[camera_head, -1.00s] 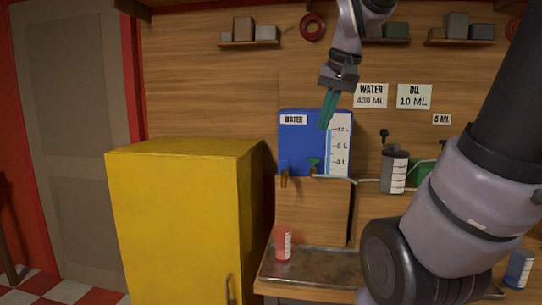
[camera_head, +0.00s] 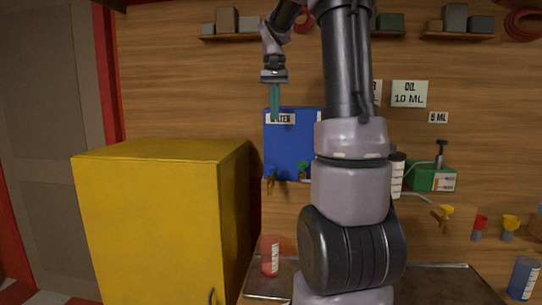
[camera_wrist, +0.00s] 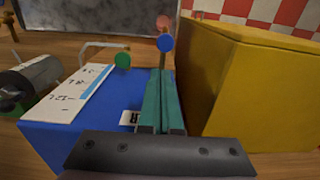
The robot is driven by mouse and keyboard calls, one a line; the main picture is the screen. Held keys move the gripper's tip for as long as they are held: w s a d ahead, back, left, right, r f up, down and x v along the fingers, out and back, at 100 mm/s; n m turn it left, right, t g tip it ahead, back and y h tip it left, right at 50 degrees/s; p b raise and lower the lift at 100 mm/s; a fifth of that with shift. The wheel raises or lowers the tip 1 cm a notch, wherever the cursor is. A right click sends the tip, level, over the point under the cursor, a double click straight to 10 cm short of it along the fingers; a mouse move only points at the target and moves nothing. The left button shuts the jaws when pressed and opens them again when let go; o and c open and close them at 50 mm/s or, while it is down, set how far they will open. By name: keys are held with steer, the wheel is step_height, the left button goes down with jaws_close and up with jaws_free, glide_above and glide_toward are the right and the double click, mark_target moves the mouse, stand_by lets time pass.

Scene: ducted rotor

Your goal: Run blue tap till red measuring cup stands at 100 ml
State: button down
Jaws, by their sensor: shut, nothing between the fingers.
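The red measuring cup (camera_head: 270,257) stands upright at the left end of the metal tray. It is below the brass spout (camera_head: 270,182) of the blue water tank (camera_head: 289,150). Its fill level is too small to read. A round blue knob (camera_wrist: 166,43), apparently the blue tap's handle, shows just beyond my fingertips in the wrist view. A reddish round shape (camera_wrist: 163,23) behind it may be the cup. My gripper (camera_head: 275,117) is shut and empty, pointing down by the tank's WATER label, apart from cup and spout.
A green tap handle (camera_head: 303,169) sits right of the spout. A tall yellow cabinet (camera_head: 165,225) stands close on the left. The metal tray (camera_head: 450,285) runs right, partly behind my arm. A blue cup (camera_head: 522,278) stands far right. Shelves hang above.

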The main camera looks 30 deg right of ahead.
mark_target(275, 165)
steer(key=shift+f, duration=0.15)
step_height(275, 165, down, 14)
steer(key=shift+r, duration=0.1)
stand_by(0.4)
steer(key=shift+s+f, duration=0.1)
steer(key=shift+f, duration=0.8)
steer(key=shift+s+f, duration=0.1)
steer(key=shift+f, duration=0.05)
stand_by(5.7)
